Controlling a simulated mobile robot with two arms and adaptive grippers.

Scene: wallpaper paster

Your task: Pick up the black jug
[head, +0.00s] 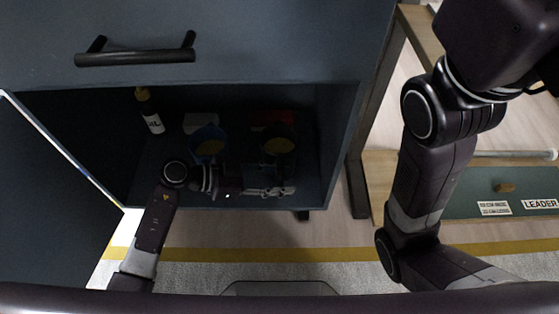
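A dark, round, open-topped vessel, apparently the black jug (278,134), stands in the shaded lower compartment of the cabinet, on the right side. A yellowish surface shows inside it. My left gripper (288,189) reaches in from the left and lies sideways at the front of the compartment, just in front of the jug. I see no contact with the jug. The shade and the angle hide whether its fingers are apart. My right arm stands at the right, outside the cabinet; its gripper is out of view.
A blue vessel (208,134) stands left of the jug. A drawer front with a black handle (135,57) is above; an open door (50,200) is left.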

